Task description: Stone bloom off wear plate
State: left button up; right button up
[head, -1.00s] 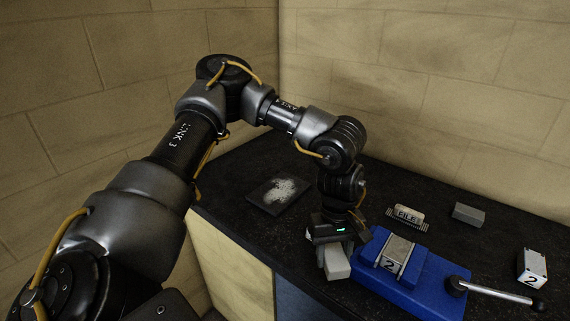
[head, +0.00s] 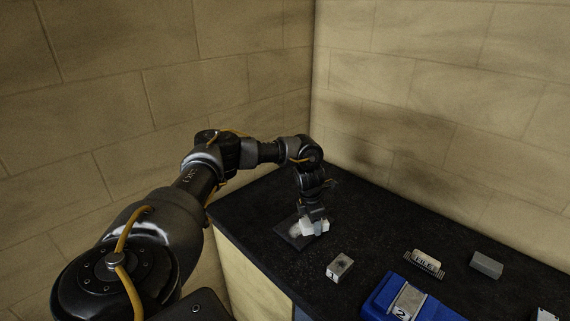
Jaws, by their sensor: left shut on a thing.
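The dark wear plate (head: 284,236) lies flat on the black bench, with a pale whitish bloom patch (head: 297,230) on it. My left gripper (head: 313,217) is shut on a light-coloured block, the stone (head: 316,228), at the right part of the plate. The stone and gripper hide part of the plate and bloom. I cannot tell for certain whether the stone touches the plate. My right gripper is not in view.
A metal block marked 1 (head: 340,267) stands in front of the plate. The blue vise (head: 377,304) holds a block marked 2 (head: 408,302). The file (head: 427,261) and a grey block (head: 486,264) lie to the right. Walls close off the back.

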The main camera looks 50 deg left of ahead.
pick_arm(q)
jog(key=s+a+r+n+y, duration=0.1)
jog(key=a+n+y, duration=0.1)
jog(key=a+n, duration=1)
jog(key=shift+a+r+n, duration=0.15)
jog(key=shift+a+n, duration=0.15)
jog(key=shift+a, duration=0.5)
